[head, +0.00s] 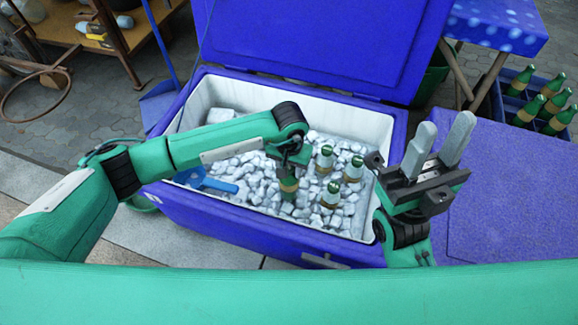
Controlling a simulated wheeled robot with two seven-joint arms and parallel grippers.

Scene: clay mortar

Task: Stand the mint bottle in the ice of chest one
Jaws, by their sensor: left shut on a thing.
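The open blue chest (225,221) has a white inner lining and is filled with ice (258,177). My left gripper (290,168) is inside the chest, pointing down and shut on a green bottle (288,188) with a tan label. That bottle is upright among the ice, and its top is hidden by the gripper. Whether its base rests in the ice, I cannot tell. My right gripper (443,130) is open and empty above the chest's right rim, its fingers pointing up.
Several bottles stand in the ice right of the held one, including one at the front (331,193). A blue scoop (212,184) lies on the ice at left. The raised lid (320,40) closes off the back. A crate of green bottles (520,112) stands at far right.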

